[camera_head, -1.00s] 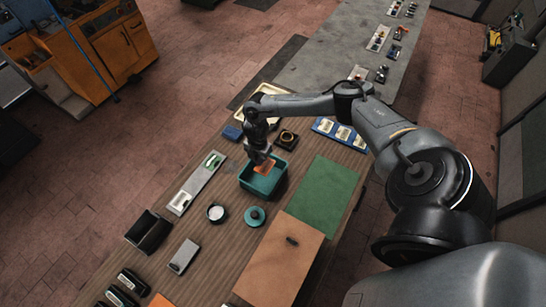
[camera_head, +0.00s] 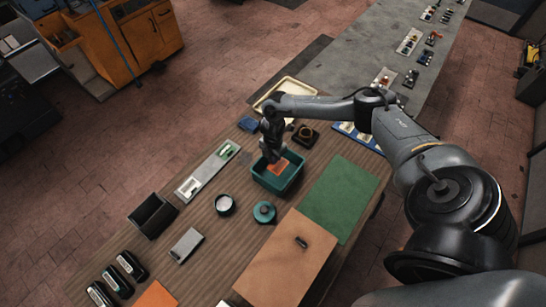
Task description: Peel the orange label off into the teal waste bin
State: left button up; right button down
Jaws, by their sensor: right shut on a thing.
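The teal waste bin (camera_head: 273,186) stands on the wooden table, near the middle of the view. My right gripper (camera_head: 272,158) points down over the bin's back left part and is shut on the orange label (camera_head: 279,167). The label shows as a small orange patch within the bin's outline. I cannot tell whether it touches the bin's inside. The fingertips are small and partly hidden. My left gripper is not in view.
A round teal-lidded pot (camera_head: 264,212) and a white-topped round tub (camera_head: 224,205) stand in front of the bin. A green mat (camera_head: 341,199) and a brown board (camera_head: 285,262) lie to the right. An orange sheet (camera_head: 155,295) lies at the bottom.

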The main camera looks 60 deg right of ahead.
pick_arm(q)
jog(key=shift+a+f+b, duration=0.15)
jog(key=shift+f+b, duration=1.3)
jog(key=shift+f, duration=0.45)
pick_arm(e)
jog(key=shift+f, duration=1.95)
jog(key=c, duration=1.2)
grip_release()
jog(key=o, duration=0.5)
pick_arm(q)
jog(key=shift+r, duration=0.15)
pick_arm(e)
jog(key=shift+r, duration=0.15)
pick_arm(q)
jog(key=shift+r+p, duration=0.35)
jog(key=shift+p, duration=0.15)
pick_arm(e)
jog(key=shift+r, duration=0.35)
notch_tip(320, 180, up, 6)
jog(key=p, duration=0.5)
jog(key=shift+p, duration=0.4)
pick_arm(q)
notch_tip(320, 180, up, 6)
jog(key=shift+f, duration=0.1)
